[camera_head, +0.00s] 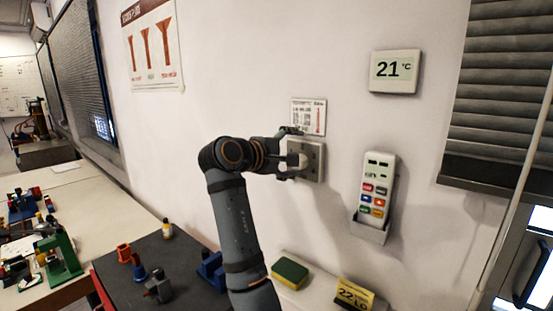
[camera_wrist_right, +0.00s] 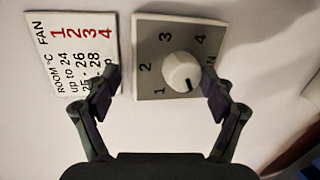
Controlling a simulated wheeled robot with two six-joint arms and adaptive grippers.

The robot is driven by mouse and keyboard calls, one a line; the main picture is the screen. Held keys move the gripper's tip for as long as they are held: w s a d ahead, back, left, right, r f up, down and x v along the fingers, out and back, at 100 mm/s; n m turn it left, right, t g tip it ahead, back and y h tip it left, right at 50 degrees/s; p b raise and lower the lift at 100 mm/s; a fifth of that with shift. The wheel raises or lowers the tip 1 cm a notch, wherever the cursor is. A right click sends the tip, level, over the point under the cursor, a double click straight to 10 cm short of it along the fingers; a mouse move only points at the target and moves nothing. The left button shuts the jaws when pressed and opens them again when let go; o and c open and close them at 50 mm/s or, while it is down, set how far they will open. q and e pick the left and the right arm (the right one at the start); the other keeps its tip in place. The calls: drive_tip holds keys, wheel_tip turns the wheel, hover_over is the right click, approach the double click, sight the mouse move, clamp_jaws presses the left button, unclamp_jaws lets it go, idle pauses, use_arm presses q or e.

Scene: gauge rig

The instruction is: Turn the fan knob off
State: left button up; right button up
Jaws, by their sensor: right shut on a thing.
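The fan knob (camera_wrist_right: 182,72) is a round white dial on a grey square plate marked 1 to 4, with a letter partly hidden by a finger. Its dark pointer mark faces down in the right wrist view, past the 1. In the head view the plate (camera_head: 317,160) is on the wall. My right gripper (camera_head: 294,155) is at the plate, its fingers on either side of the knob; it also shows in the right wrist view (camera_wrist_right: 163,84). It is shut on the knob, though finger contact is hard to see. My left gripper is out of view.
A fan-speed card (camera_wrist_right: 75,55) is beside the plate. A thermostat reading 21 °C (camera_head: 395,71) and a remote in a holder (camera_head: 375,197) are to the right. Tables with small parts are at left.

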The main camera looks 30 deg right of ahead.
use_arm(q)
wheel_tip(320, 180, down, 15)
drive_tip(key=b, duration=1.4)
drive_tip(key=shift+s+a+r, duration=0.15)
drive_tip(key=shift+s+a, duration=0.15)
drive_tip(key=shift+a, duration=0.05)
use_arm(e)
drive_tip(key=s+v, duration=0.1)
drive_tip(key=v, duration=1.1)
drive_tip(key=shift+s, duration=0.35)
